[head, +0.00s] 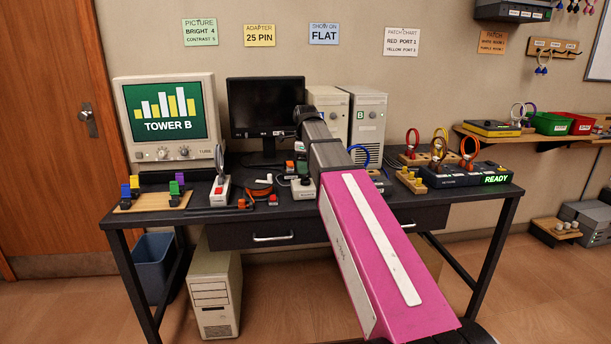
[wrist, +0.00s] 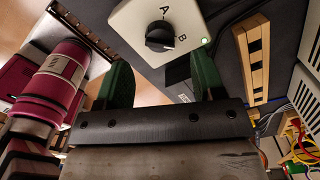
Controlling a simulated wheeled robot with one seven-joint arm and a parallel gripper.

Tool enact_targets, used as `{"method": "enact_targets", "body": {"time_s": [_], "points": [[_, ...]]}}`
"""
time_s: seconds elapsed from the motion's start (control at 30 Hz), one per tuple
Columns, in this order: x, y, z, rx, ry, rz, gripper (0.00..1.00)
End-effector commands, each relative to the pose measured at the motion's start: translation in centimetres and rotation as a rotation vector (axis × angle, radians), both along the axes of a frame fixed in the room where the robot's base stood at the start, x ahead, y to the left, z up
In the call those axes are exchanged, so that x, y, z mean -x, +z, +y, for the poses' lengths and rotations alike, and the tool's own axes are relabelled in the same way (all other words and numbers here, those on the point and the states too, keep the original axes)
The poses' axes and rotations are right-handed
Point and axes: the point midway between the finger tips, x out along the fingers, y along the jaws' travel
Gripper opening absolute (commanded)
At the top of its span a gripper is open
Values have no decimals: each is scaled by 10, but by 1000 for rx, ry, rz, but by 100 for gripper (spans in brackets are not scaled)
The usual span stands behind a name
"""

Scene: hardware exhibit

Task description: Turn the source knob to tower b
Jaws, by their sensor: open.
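The source switch is a pale box (wrist: 150,15) with a black round knob (wrist: 160,36), seen in the wrist view. The letters A and B are printed beside the knob. A small green light (wrist: 205,41) glows near B. The knob's ridge lies roughly toward B; its exact angle is hard to read. In the head view the box (head: 303,190) stands on the desk, partly behind my arm. My gripper (wrist: 160,60) is open and empty, its two green fingers apart, with the knob just beyond the gap between them. The CRT monitor (head: 166,112) reads TOWER B.
A dark flat monitor (head: 266,105) and two computer towers stand behind; one tower (head: 367,118) is marked B. Left of the switch are loose connectors (head: 262,192) and a small box with a red switch (head: 220,190). A cable panel (head: 460,175) reading READY stands right.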

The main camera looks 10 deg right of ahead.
Motion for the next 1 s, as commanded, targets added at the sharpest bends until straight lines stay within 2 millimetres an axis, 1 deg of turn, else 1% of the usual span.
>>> {"method": "enact_targets", "body": {"time_s": [0.03, 0.2, 0.3, 0.4, 0.53, 0.87, 1.0], "points": [[-1, 10, 0, 0, 0, -2, 62], [-1, 36, 0, 0, -1, -2, 62], [-1, 47, 0, 0, -1, -1, 62], [0, 53, 0, 0, -1, 0, 62], [0, 57, 0, 0, -1, 0, 62], [1, 56, 0, 0, -1, 0, 62], [11, 56, 0, 0, -1, 1, 62]]}}
